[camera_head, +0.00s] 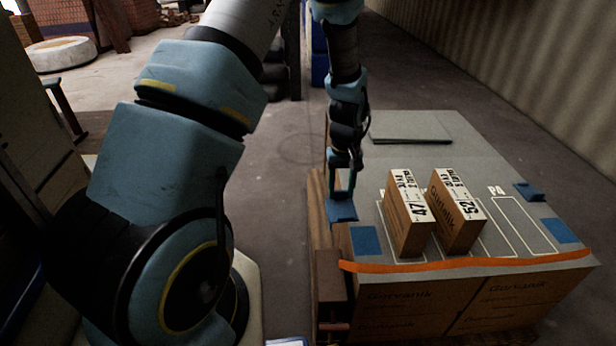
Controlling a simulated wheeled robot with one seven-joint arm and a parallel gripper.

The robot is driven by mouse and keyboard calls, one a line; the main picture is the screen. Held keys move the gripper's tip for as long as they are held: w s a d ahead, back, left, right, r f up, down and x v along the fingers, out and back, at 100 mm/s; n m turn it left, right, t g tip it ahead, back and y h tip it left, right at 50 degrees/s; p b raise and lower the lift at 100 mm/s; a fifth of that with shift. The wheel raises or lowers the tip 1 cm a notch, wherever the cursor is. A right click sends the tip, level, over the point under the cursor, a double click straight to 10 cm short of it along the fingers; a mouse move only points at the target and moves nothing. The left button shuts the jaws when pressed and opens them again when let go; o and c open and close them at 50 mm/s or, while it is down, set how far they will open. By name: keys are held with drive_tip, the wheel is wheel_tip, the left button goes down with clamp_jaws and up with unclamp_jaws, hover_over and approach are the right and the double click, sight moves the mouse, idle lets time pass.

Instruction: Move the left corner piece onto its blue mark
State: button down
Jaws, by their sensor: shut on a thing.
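The left corner piece (341,209) is a small blue part at the left edge of the grey top. My gripper (344,188) points down from above and is shut on it. The piece is just behind and left of a flat blue mark (365,241) near the front left corner. I cannot tell whether the piece touches the top or hangs slightly above it. A second blue corner piece (529,192) sits at the right edge, behind another blue mark (560,230).
Two cartons, labelled 47 (404,225) and 52 (452,219), stand right of the left mark. White outlines (505,225) lie right of them. An orange strip (470,264) runs along the front edge. A flat grey panel (411,126) lies at the back.

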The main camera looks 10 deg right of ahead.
drive_tip(key=s+d+p, duration=0.1)
drive_tip(key=s+d, duration=0.3)
drive_tip(key=d, duration=0.1)
drive_tip(key=shift+w+d+f+b, duration=0.1)
drive_tip(key=shift+f+b, duration=1.35)
drive_tip(key=shift+f, duration=0.7)
drive_tip(key=shift+w+d+f+b, duration=0.1)
drive_tip(key=shift+f+b, duration=1.35)
drive_tip(key=shift+f, duration=0.7)
drive_tip(key=shift+c, duration=1.3)
unclamp_jaws()
drive_tip(key=shift+r, duration=0.1)
wheel_tip(320, 180, up, 11)
drive_tip(key=w+a+r, duration=0.1)
drive_tip(key=a+r, duration=0.3)
drive_tip(key=a, duration=0.4)
drive_tip(key=w+a+r, duration=0.1)
drive_tip(key=a+r, duration=0.3)
drive_tip(key=a, duration=0.4)
drive_tip(key=s+a+r+t, duration=0.1)
drive_tip(key=s+a+r, duration=0.15)
drive_tip(key=a, duration=0.45)
drive_tip(key=s+a+r+t, duration=0.1)
drive_tip(key=s+a, duration=0.2)
drive_tip(key=a, duration=0.4)
wheel_tip(320, 180, up, 14)
drive_tip(key=p, duration=1.3)
drive_tip(key=shift+s+f+m, duration=0.2)
drive_tip(key=shift+s+m, duration=0.1)
